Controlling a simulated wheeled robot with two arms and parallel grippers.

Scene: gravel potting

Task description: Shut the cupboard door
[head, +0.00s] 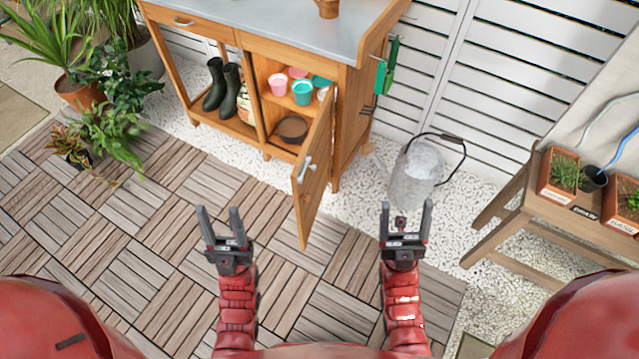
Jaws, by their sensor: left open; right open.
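The cupboard door (317,171) is wooden and stands open, swung out toward me from the wooden potting bench (353,100). Inside the open cupboard, pink and teal pots (302,92) stand on a shelf, with a brown bowl (292,129) below. My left gripper (220,222) is open and empty, left of the door and nearer to me. My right gripper (406,217) is open and empty, right of the door. Neither gripper touches the door.
A metal bucket (416,175) with a raised handle stands just beyond my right gripper. A wooden stand (540,215) with potted herbs is at the right. Dark boots (222,87) stand on the bench's lower shelf. Potted plants (85,95) are at the left. The decking before the bench is clear.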

